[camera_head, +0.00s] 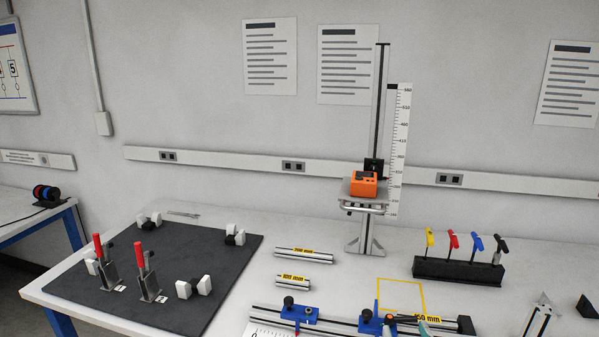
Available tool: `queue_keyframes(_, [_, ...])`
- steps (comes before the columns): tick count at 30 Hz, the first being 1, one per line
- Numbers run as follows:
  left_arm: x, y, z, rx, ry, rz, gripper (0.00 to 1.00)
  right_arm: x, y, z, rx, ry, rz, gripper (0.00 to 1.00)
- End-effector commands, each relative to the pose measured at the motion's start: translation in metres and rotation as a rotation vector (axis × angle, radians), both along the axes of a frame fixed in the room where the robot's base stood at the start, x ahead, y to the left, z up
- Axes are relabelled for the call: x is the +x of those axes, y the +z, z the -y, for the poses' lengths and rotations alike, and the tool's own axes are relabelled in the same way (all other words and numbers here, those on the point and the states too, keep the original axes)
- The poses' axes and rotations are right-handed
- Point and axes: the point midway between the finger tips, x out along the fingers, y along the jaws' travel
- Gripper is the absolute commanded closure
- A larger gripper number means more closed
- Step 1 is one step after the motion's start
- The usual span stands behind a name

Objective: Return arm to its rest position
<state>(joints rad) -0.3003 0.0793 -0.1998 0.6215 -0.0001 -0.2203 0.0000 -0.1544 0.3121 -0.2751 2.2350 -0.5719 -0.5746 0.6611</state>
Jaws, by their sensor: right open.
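My right gripper (409,323) shows only in small part at the bottom edge, by the right blue slider and the 150 mm block. It is open; most of it and its arm are cut off by the frame. I cannot tell whether it touches anything. The right blue slider (370,322) sits on a dark rail (342,321), and the left blue slider (299,312) sits further left on it. The silver block marked 150 mm (450,324) lies by the rail's right end. My left gripper is not in view.
A dark mat (215,257) with red-handled clamps lies left. Silver blocks (305,254) lie mid-table. A height stand (365,235) carries an orange device (364,185). A black holder (458,271) has coloured hex keys. A silver bracket (538,318) stands right. A yellow-outlined square (401,281) is mostly clear.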

Motion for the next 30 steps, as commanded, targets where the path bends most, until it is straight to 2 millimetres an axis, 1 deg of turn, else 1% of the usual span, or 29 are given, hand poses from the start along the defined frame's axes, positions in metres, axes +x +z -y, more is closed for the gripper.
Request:
queue_keyframes(1, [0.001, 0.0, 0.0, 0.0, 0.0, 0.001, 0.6, -0.018, -0.033, 0.012, 0.012, -0.064, -0.146, 0.4])
queue_keyframes(2, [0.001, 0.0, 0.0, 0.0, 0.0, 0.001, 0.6, -0.03, -0.052, 0.019, 0.011, -0.094, -0.237, 0.4])
queue_keyframes(3, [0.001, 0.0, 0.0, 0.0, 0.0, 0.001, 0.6, -0.047, -0.075, 0.024, 0.007, -0.122, -0.352, 0.4])
queue_keyframes(5, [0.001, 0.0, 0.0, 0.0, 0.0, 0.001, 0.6, -0.073, -0.104, 0.029, 0.0, -0.141, -0.509, 0.4])
queue_keyframes(6, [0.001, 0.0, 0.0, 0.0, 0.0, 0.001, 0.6, -0.09, -0.12, 0.03, -0.008, -0.143, -0.598, 0.4])
queue_keyframes(7, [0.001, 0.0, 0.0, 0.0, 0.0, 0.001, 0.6, -0.102, -0.13, 0.03, -0.013, -0.141, -0.661, 0.4])
queue_keyframes(9, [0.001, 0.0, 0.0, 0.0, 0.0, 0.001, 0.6, -0.129, -0.149, 0.029, -0.022, -0.126, -0.788, 0.4])
queue_keyframes(11, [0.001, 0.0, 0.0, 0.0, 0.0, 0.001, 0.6, -0.151, -0.162, 0.027, -0.031, -0.108, -0.885, 0.4])
queue_keyframes(12, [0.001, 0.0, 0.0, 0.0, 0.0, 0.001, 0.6, -0.165, -0.169, 0.025, -0.035, -0.093, -0.944, 0.4])
queue_keyframes(16, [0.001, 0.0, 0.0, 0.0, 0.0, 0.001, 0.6, -0.208, -0.186, 0.017, -0.048, -0.033, -1.114, 0.4])
queue_keyframes(20, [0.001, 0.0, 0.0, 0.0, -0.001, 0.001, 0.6, -0.248, -0.195, 0.009, -0.06, 0.04, -1.262, 0.4])
queue_keyframes(21, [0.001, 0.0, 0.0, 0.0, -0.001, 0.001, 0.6, -0.249, -0.204, 0.008, -0.064, 0.049, -1.28, 0.4])
queue_keyframes(26, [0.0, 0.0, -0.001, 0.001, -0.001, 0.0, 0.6, -0.237, -0.247, 0.007, -0.067, 0.045, -1.29, 0.4])
queue_keyframes(29, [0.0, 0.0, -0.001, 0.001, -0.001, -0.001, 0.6, -0.234, -0.276, 0.007, -0.068, 0.046, -1.302, 0.4])
queue_keyframes(30, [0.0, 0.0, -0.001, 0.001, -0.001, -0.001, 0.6, -0.232, -0.289, 0.006, -0.068, 0.047, -1.307, 0.4])
